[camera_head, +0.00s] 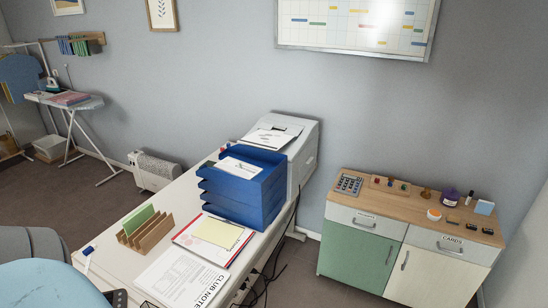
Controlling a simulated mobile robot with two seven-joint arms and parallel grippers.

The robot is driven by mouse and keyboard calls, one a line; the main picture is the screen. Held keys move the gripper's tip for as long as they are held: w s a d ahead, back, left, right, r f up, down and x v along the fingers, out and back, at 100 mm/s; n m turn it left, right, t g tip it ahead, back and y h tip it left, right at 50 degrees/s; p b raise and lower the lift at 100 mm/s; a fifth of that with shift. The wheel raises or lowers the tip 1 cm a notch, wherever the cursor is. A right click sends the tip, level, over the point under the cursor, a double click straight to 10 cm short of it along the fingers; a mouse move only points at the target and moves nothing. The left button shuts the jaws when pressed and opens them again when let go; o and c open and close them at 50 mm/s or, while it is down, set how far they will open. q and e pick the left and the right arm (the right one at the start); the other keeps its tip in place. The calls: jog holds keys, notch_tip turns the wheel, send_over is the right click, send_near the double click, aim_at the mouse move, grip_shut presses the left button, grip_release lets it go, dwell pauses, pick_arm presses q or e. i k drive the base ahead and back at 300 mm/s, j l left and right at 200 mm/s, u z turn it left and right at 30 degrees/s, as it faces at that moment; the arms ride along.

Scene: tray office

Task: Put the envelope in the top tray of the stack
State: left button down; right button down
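A blue stack of trays (264,196) stands on the white desk, in front of the printer. A flat white piece (238,168) with a small dark mark lies in its top tray. A pale yellow flat piece (218,232), possibly an envelope, lies on a white and red printed sheet (188,238) in front of the stack. I cannot tell for certain which of the two flat pieces is the envelope. The lower trays' contents are hidden. Neither of my grippers is in view.
A white printer (307,150) with paper on top stands behind the stack. A wooden sorter (150,235) with green cards and a club note sheet (180,280) are on the desk (112,240). A low cabinet (363,245) with small items stands right, across a floor gap with cables.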

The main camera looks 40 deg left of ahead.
aim_at(229, 166)
jog(key=i+u, duration=0.35)
jog(key=i+l+u, duration=0.3)
jog(key=i, duration=0.15)
jog(key=i+l+u, duration=0.2)
jog(key=i+u, duration=0.15)
